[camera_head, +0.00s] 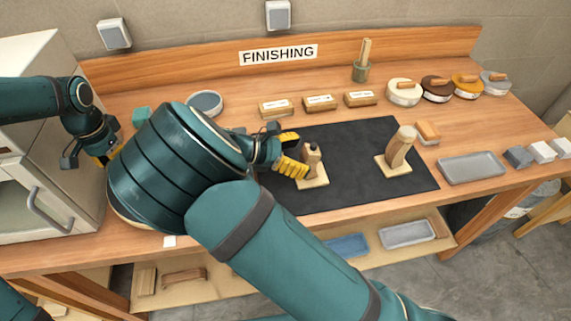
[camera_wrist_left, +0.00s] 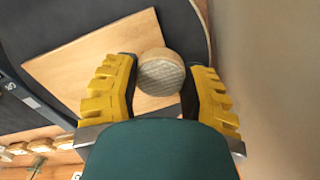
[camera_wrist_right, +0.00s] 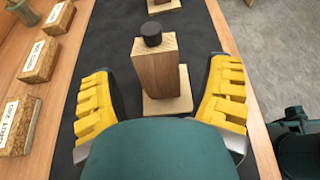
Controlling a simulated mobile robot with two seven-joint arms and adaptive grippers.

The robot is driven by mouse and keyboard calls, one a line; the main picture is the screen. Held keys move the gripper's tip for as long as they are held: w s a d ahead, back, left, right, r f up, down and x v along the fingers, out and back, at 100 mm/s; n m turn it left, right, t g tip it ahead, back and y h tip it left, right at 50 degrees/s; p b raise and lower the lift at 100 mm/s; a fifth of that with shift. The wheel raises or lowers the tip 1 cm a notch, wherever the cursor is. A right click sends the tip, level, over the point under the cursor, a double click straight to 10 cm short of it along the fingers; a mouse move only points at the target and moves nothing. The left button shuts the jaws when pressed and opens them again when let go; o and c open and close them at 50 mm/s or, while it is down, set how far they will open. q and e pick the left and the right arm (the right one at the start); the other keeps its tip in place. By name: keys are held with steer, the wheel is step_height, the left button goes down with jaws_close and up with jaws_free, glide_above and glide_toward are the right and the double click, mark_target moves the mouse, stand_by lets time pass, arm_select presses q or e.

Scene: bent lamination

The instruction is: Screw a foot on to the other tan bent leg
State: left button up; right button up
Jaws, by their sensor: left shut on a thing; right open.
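One tan bent leg (camera_head: 313,158) stands on a square base (camera_head: 313,181) on the black mat, with a dark stud on its upper end. In the right wrist view this leg (camera_wrist_right: 157,72) and its dark stud (camera_wrist_right: 151,34) show between my right fingers. My right gripper (camera_head: 290,160) is open, close to the leg's left side. The other bent leg (camera_head: 397,152) stands farther right, with a round tan foot (camera_head: 406,133) on its top. My left gripper (camera_wrist_left: 160,85) is shut on a round wooden foot (camera_wrist_left: 160,74) with a grey textured face, held at the bench's far left.
My right arm crosses the bench and hides its left part. Labelled blocks (camera_head: 319,102) and round tins (camera_head: 404,92) line the back. A grey tray (camera_head: 471,167) lies right of the mat (camera_head: 350,190). A white cabinet (camera_head: 45,130) stands at the left, beside my left gripper.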

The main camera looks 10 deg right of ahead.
mark_target(317, 157)
steer(key=shift+b+x, duration=0.45)
steer(key=shift+x, duration=2.2)
jaws_close()
